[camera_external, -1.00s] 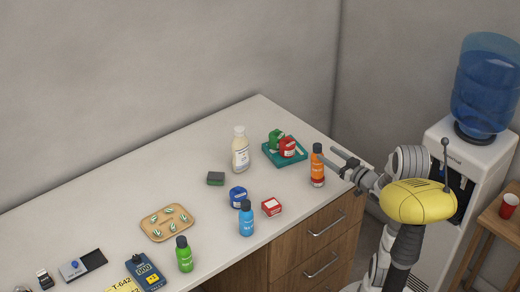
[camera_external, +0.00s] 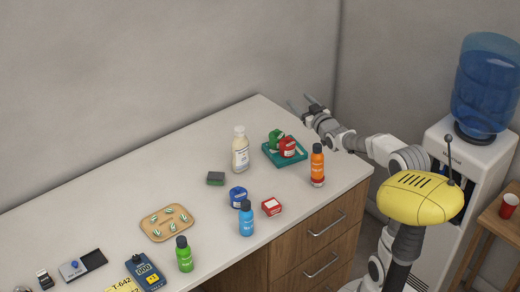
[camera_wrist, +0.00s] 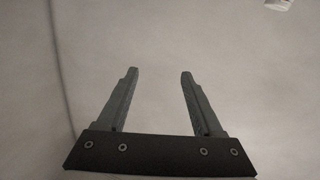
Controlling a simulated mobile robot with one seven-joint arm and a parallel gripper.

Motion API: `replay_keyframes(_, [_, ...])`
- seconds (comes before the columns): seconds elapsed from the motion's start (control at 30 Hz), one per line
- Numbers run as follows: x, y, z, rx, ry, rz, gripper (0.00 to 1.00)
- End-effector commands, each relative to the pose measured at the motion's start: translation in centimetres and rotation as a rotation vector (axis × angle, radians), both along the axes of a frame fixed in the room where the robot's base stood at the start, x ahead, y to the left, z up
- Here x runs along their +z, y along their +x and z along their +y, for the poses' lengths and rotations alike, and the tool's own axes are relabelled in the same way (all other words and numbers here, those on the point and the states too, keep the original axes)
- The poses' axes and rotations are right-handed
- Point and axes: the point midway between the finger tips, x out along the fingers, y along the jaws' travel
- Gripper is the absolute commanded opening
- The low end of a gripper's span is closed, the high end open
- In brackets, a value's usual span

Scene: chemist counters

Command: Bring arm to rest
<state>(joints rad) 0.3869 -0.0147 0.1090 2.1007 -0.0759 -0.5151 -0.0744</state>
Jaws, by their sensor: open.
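My gripper (camera_external: 299,103) is open and empty in the external view. It is raised near the far right corner of the counter (camera_external: 115,190), pointing up and left toward the wall. My arm stretches from the yellow-topped body at the right over the counter's right end. In the wrist view my gripper (camera_wrist: 159,72) shows two fingers spread apart with nothing between them, against a plain grey wall.
Near the arm are an orange bottle (camera_external: 317,168) and a teal tray (camera_external: 271,154) with red and green items. A white bottle (camera_external: 240,152), blue bottle (camera_external: 246,220) and green bottle (camera_external: 184,256) stand farther left. A water cooler (camera_external: 470,150) stands at the right.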

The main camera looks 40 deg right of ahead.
Motion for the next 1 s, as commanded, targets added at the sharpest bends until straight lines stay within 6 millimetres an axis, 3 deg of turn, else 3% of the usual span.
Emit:
replay_keyframes(0.03, [1.8, 1.1, 2.1, 0.027, -0.005, 0.006, 0.68])
replay_keyframes(0.13, [3.1, 1.7, 5.3, 0.065, -0.005, 0.048, 0.68])
replay_keyframes(0.37, [-0.2, -2.8, 8.8, 0.113, 0.041, 0.244, 0.68])
replay_keyframes(0.57, [-5.2, -10.2, 11.6, 0.142, 0.103, 0.481, 0.68])
replay_keyframes(0.8, [-12.1, -22.0, 13.8, 0.149, 0.192, 0.793, 0.68])
replay_keyframes(1.0, [-16.9, -30.8, 14.7, 0.145, 0.246, 1.014, 0.68])
